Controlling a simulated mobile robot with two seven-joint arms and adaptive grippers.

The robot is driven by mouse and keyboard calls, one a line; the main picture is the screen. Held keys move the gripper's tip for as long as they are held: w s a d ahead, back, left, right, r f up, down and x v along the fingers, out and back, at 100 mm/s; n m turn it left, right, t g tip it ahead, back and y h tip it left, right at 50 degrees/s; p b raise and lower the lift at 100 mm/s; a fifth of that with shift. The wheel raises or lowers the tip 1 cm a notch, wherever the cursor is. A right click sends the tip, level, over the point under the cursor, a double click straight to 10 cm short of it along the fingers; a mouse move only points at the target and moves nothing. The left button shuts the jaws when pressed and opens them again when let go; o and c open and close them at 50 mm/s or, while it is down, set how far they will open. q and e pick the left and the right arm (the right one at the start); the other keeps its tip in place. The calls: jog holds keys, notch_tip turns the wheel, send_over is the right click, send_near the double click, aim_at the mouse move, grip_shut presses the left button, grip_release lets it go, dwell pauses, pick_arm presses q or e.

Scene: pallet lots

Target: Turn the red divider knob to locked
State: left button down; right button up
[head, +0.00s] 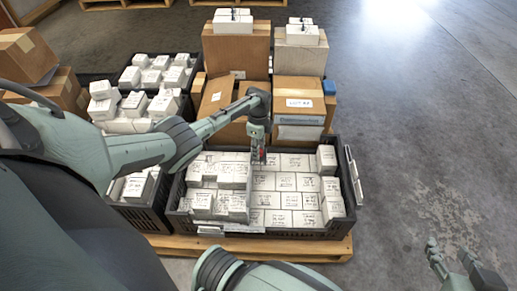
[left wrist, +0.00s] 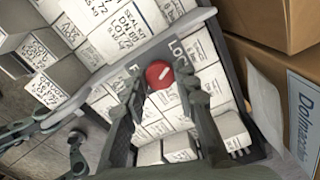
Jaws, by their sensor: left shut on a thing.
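The red divider knob (left wrist: 159,73) sits on a dark divider bar in the left wrist view, with a short slanted white mark on its face. Lettering starting "LOC" stands on the bar to its right, and an "F" to its left. A bit of red knob also shows in the head view (head: 262,154). My left gripper (head: 259,157) reaches down over the crate and is shut on the knob, with its fingers (left wrist: 161,88) on either side. My right gripper (head: 448,249) is open and empty at the lower right, off the crate.
The dark crate (head: 285,233) holds many white labelled boxes and stands on a wooden pallet (head: 325,250). Cardboard boxes (head: 299,91) rise just behind it. More crates of white boxes stand to the left. The concrete floor at right is clear.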

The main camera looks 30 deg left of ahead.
pick_arm(q)
jog(key=shift+m, duration=0.3)
dwell(0.4)
jog(key=c, duration=1.2)
grip_release()
jog(key=shift+o, duration=0.2)
jog(key=shift+r, duration=0.1)
notch_tip(320, 180, up, 12)
